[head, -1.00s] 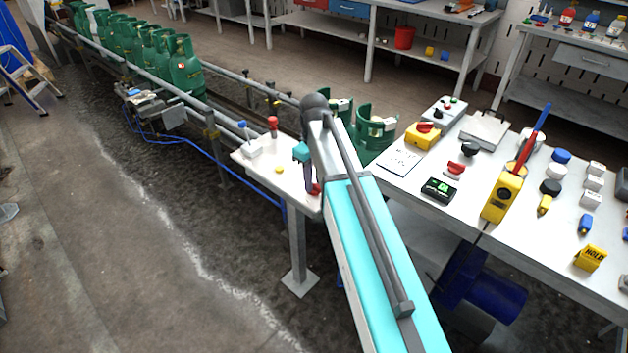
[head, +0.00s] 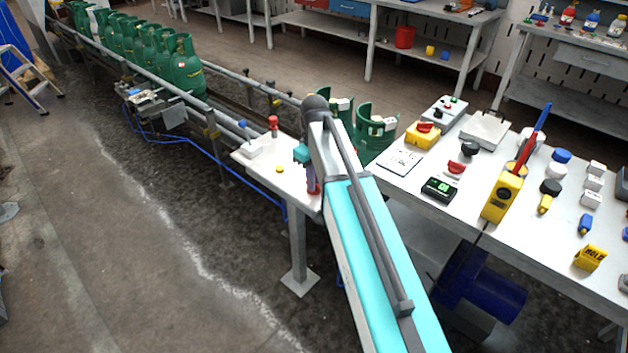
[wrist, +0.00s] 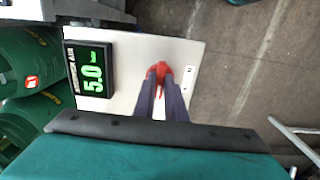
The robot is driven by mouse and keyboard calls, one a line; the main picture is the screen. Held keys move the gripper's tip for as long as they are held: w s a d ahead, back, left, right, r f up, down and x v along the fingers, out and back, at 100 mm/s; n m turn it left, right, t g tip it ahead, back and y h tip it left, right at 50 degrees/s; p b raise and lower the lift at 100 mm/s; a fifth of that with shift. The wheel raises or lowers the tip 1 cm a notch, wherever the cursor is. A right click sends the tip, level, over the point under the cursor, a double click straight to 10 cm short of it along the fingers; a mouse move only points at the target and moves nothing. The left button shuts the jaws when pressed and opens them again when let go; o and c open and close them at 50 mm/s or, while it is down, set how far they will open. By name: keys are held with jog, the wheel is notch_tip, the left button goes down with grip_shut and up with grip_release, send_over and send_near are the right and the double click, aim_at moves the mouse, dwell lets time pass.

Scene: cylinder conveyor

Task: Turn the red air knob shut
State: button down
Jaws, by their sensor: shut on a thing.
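The red air knob (wrist: 159,69) sits on a pale plate (wrist: 130,105) in the wrist view. My gripper (wrist: 164,85) has its two dark fingers shut on the knob. Part of the red shows between and beyond the fingertips. In the head view the red knob (head: 314,190) shows just below my gripper (head: 311,180), at the near end of the small white table, partly covered by my arm. A black display (wrist: 90,68) beside the knob reads 5.0 bar in green.
The small white table (head: 262,165) also bears a red-topped post (head: 273,127) and a yellow button (head: 279,169). Green gas cylinders (head: 182,65) stand on the conveyor behind. A workbench (head: 400,188) with many small items stands to the right.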

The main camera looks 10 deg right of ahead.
jog(key=shift+m, duration=0.3)
jog(key=m+p, duration=0.2)
jog(key=m, duration=0.1)
jog(key=shift+r, duration=0.1)
jog(key=m+p, duration=0.2)
jog(key=m, duration=0.3)
jog(key=shift+m, duration=0.3)
jog(key=m+p, duration=0.1)
jog(key=m, duration=0.3)
jog(key=shift+m+p, duration=0.6)
jog(key=shift+m, duration=1.7)
jog(key=c, duration=1.8)
grip_release()
